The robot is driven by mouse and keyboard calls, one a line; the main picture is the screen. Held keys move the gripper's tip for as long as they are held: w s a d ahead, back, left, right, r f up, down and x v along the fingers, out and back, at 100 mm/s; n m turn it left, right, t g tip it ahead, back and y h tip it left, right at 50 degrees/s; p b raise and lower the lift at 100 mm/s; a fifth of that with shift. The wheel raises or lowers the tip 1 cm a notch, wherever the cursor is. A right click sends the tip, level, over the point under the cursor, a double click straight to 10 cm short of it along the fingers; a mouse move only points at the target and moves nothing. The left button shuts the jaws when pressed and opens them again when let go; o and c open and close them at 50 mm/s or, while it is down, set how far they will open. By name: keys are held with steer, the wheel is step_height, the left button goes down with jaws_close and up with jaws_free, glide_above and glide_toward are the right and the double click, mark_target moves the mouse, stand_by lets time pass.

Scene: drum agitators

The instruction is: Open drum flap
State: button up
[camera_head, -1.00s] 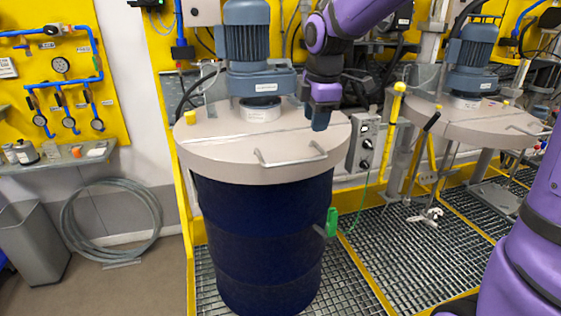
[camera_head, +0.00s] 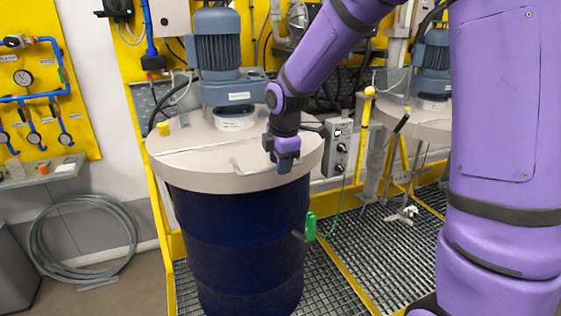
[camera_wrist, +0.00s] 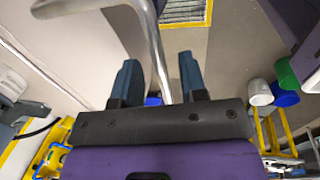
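The blue drum (camera_head: 235,245) stands upright under a pale round lid. The front part of the lid, the flap (camera_head: 195,172), lies flat, with a thin seam behind it. Its metal bar handle (camera_head: 240,172) is at the front; my gripper hides the handle's right part in the head view. My gripper (camera_head: 285,164) points down at that right part. In the wrist view the bent handle (camera_wrist: 153,40) runs between the two spread fingers of my gripper (camera_wrist: 160,78). The fingers look open, with gaps beside the bar; whether either touches it I cannot tell.
A blue agitator motor (camera_head: 220,50) stands on the back of the lid. A control box (camera_head: 338,147) and yellow post (camera_head: 364,125) are at the right, with a second drum lid (camera_head: 425,120) beyond. A green clamp (camera_head: 311,227) hangs beside the drum.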

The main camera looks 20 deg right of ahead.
jaws_close()
